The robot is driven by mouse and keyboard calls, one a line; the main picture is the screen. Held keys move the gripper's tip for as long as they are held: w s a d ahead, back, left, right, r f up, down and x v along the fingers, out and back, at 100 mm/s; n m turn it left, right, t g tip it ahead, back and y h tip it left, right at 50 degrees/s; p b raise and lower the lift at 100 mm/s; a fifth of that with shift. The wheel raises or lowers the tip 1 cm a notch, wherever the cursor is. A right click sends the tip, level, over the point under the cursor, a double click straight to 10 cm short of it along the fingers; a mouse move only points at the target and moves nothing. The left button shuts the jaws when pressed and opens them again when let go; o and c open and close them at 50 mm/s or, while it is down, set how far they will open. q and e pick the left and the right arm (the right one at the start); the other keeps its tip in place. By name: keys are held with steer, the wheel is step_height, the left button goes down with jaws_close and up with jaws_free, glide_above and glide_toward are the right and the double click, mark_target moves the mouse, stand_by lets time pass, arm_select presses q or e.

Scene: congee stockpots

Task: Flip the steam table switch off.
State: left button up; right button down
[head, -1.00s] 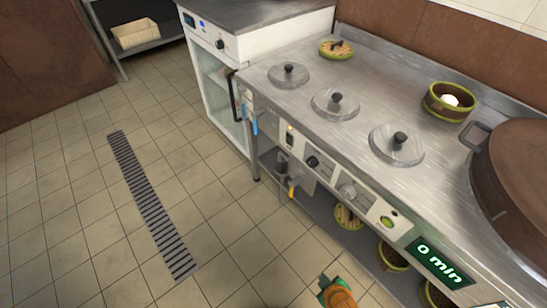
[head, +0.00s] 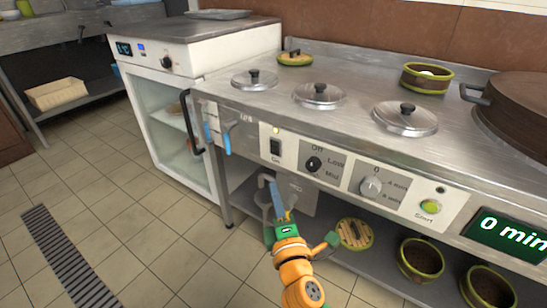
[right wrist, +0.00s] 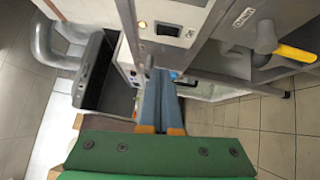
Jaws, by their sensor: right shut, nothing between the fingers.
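The steam table (head: 330,128) has a front panel with a black rocker switch (head: 275,147) marked "On" below it. A small pale indicator light (head: 276,130) sits just above the switch. The switch also shows in the right wrist view (right wrist: 168,30), beside a warm-lit indicator light. I cannot tell which way the rocker is tipped. My right gripper (head: 272,184), with blue fingers and a green body, is shut and empty. It points up in front of the table, below the switch and apart from it. Its closed fingers also show in the right wrist view (right wrist: 160,78). My left gripper is not in view.
A black knob (head: 313,164), a grey timer dial (head: 371,187) and a green start button (head: 430,207) lie right of the switch. Blue tap handles (head: 227,142) are to its left. A yellow handle (right wrist: 298,53) shows in the right wrist view.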

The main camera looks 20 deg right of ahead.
steer(key=b, duration=0.1)
glide_toward(272, 144)
steer(key=w+a, duration=0.2)
steer(key=w+d, duration=0.3)
steer(key=shift+w+r, duration=0.15)
steer(key=shift+w, duration=0.2)
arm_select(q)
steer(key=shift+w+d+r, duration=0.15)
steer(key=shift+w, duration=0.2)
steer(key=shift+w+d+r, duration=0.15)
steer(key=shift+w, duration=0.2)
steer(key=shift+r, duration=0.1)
